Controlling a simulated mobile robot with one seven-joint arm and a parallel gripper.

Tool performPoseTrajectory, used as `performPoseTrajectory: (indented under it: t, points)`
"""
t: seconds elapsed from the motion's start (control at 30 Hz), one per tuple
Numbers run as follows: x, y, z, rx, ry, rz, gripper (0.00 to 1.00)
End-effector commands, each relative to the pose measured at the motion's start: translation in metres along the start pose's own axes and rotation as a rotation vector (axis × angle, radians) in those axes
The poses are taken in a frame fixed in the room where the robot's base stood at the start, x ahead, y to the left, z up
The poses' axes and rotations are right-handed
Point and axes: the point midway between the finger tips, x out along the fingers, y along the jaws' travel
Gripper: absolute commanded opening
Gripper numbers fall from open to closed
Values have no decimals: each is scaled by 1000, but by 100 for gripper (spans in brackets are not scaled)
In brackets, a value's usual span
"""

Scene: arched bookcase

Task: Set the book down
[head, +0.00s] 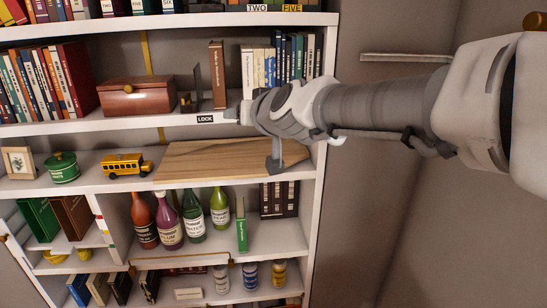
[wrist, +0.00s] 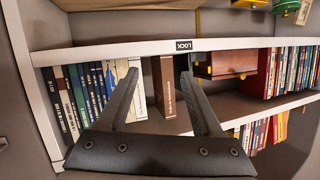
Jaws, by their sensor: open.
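A brown book (head: 218,75) stands upright on the bookcase's shelf, above the LOCK label (head: 205,118). In the wrist view, which is turned upside down, the brown book (wrist: 166,84) shows between the two fingers of my gripper (wrist: 160,74). The fingers are spread, with a gap visible on each side of the book; no grip on it shows. In the head view my gripper (head: 236,114) is at the shelf's front edge, just right of the label, its fingers partly hidden. The book rests on the shelf by itself.
A row of books (head: 284,62) stands right of the brown book, and a dark upright panel (head: 197,84) stands left of it. A wooden box (head: 137,98) is further left. A wooden board (head: 205,160) lies on the shelf below, near a yellow toy bus (head: 125,164).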

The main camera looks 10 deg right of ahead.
Motion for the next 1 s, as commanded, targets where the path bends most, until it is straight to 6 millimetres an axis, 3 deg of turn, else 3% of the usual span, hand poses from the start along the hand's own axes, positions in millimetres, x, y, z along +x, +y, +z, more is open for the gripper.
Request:
performPoseTrajectory:
  t: [0.27,0.5,0.6,0.77,1.0]
  points:
    - [-98,24,89,18,-298,-19,67]
    - [-181,52,177,10,-567,145,67]
    - [-206,63,202,13,-645,224,67]
    - [-227,72,223,18,-710,296,67]
    - [-230,73,225,19,-719,306,67]
